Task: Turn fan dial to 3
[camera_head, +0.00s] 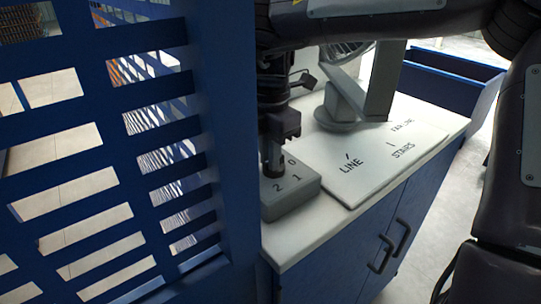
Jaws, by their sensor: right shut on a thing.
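The fan's dial box (288,203) is a small grey block on the white counter top, with the figures 0, 1 and 2 readable on its top. My right gripper (273,160) points down over the box and is shut on the dial, which is mostly hidden by the fingers. I cannot tell which figure the dial points to, and the 3 is not visible. The grey fan (342,106) stands behind the box on the counter, partly covered by my right arm. My left gripper is not in view.
A blue slatted panel (218,150) stands close at the left of my right gripper. A white board (376,158) with lettering lies on the counter (325,222), right of the box. Blue cabinet doors with dark handles (401,238) are below. An open blue bin (440,88) stands behind.

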